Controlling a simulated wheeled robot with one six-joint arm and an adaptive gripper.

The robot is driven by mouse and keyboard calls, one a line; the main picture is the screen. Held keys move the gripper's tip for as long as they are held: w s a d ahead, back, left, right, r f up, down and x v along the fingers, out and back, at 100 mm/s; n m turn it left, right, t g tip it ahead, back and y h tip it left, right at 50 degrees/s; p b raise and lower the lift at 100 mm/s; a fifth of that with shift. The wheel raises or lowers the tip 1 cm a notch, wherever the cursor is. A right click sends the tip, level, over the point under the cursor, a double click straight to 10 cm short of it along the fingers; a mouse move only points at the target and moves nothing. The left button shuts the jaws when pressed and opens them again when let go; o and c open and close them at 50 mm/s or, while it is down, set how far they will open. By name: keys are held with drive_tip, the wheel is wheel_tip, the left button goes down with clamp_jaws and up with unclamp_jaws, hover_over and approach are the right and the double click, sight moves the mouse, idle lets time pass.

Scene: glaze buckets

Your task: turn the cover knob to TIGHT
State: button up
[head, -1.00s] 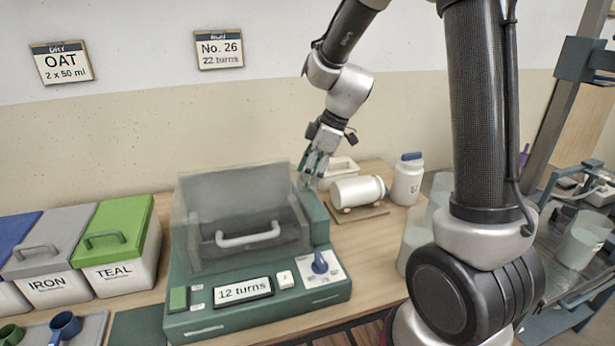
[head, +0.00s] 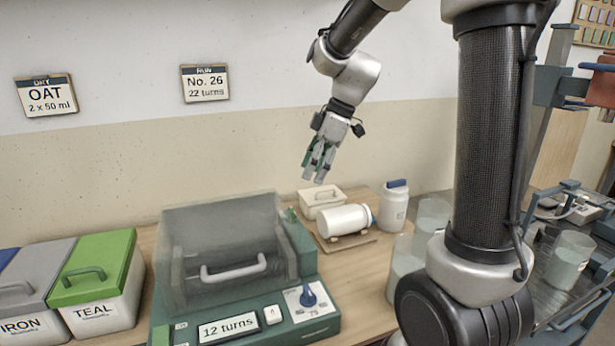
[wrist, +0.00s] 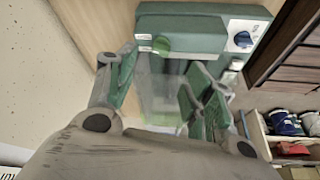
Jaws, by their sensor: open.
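The green machine (head: 322,322) has a blue knob (head: 308,296) on a white marked plate at its front right corner. The blue knob also shows in the wrist view (wrist: 243,38). A small green knob (head: 291,213) stands on the machine's right rear housing, and it appears as a round green top in the wrist view (wrist: 162,45). Markings by both knobs are too small to read, so I cannot tell which is the cover knob or its setting. A clear cover (head: 215,225) is over the machine. My gripper (head: 317,180) is open and empty, in the air above the rear right.
A white bottle (head: 343,220) lies on a wooden rest beside the machine. The TEAL bin (head: 97,285) is at the left. The air around my gripper is clear.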

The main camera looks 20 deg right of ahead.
drive_tip(key=d+f+m, duration=0.2)
drive_tip(key=d+f, duration=0.2)
drive_tip(key=d, duration=0.1)
drive_tip(key=n+t+y, duration=0.1)
drive_tip(key=n+y, duration=0.1)
drive_tip(key=y, duration=0.2)
approach(295, 217)
drive_tip(key=a+r, duration=0.1)
drive_tip(key=a, duration=0.1)
drive_tip(key=x, duration=0.7)
drive_tip(key=shift+w, duration=0.25)
drive_tip(key=shift+c, duration=0.2)
